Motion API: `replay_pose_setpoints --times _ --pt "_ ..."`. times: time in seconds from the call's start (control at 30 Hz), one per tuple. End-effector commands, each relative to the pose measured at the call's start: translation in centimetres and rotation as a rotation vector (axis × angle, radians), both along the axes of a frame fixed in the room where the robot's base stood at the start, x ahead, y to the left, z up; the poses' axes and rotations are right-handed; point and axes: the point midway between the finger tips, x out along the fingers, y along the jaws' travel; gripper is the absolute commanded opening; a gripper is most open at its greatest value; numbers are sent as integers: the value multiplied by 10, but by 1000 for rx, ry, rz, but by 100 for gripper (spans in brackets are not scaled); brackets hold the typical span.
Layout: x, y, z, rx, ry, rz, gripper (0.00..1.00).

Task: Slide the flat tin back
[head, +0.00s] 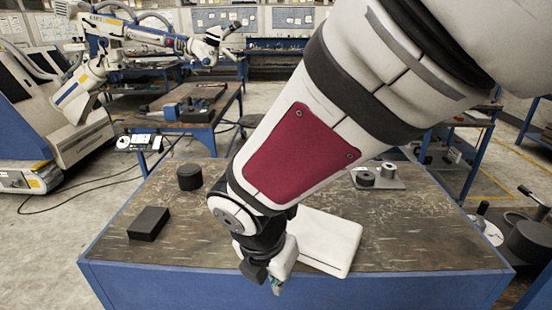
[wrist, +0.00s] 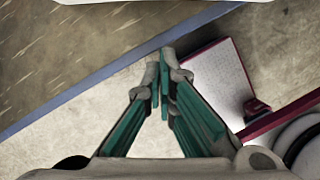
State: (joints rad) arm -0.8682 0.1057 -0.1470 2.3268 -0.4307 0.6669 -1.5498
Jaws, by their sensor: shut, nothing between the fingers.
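A flat white box, which looks like the flat tin (head: 330,243), lies on the worktable near its front edge in the head view. My arm hides its left part. My gripper (head: 276,287) hangs pointing down at the table's front edge, to the left of the tin and nearer the camera. In the wrist view my gripper (wrist: 163,92) has its green-padded fingers together with nothing between them. The fingertips there appear over the floor, just outside the table's blue edge. I cannot make out the tin clearly in the wrist view.
The worktable (head: 120,262) has a blue front edge. A dark block (head: 149,223) and a black cylinder (head: 189,177) stand on its left. A grey plate with small cylinders (head: 378,178) is at the back right. The table top right of the tin is clear.

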Motion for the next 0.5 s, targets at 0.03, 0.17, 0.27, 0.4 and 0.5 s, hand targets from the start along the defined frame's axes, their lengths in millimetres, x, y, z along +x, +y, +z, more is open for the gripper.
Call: replay_pose_setpoints --times 0.03,0.17,0.27,0.4,0.5 --pt "9 -5 3 2 -2 -6 0" --pt "23 -13 3 2 -2 -5 0" --pt "29 -17 3 2 -1 -4 0" --pt "33 -19 3 2 -1 -2 0" --pt "34 -20 3 2 -1 -2 0"
